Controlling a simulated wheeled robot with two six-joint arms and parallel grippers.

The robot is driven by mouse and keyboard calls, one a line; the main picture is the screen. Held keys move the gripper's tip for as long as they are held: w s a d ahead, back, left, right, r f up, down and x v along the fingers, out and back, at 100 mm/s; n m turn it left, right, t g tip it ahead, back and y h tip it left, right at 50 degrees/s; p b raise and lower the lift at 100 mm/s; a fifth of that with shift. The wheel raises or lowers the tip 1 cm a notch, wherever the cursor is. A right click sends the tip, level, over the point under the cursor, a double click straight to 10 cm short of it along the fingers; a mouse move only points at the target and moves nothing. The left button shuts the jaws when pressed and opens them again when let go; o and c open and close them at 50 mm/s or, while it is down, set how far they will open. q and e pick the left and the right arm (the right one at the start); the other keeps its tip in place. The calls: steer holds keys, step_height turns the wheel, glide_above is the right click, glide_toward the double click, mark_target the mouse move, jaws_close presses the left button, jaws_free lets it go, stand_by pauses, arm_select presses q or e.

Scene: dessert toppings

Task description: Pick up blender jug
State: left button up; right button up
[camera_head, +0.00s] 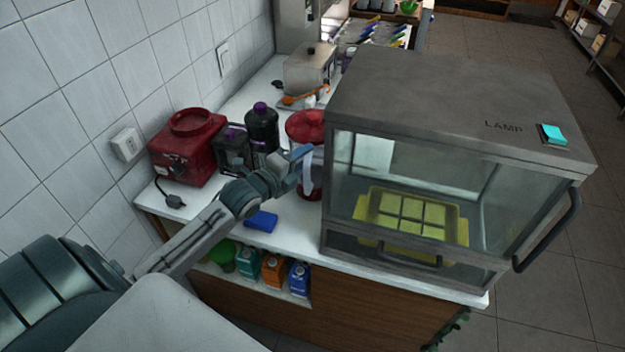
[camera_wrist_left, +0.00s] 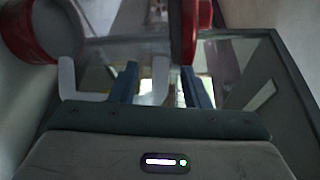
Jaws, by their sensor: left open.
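The blender jug (camera_head: 308,124) stands on the white counter, left of the lamp cabinet. It has a red lid, a clear body, a red lower end and a white handle. My left gripper (camera_head: 303,160) is at the jug's handle side and covers part of it. In the left wrist view the jug (camera_wrist_left: 190,25) lies sideways across the top. The open left gripper (camera_wrist_left: 160,85) has its two blue fingers apart, with part of the white handle (camera_wrist_left: 158,72) showing between them. I cannot tell whether the fingers touch it. My right gripper is not in view.
The glass lamp cabinet (camera_head: 455,110) stands close on the jug's right, with a yellow tray (camera_head: 365,210) inside. Dark bottles (camera_head: 262,130) and a red blender base (camera_head: 190,148) stand to the left. A blue block (camera_head: 261,221) lies on the front counter. Cartons (camera_head: 273,268) sit below.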

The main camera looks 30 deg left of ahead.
arm_select(q)
jaws_close()
steer(key=shift+f, duration=0.1)
stand_by(1.2)
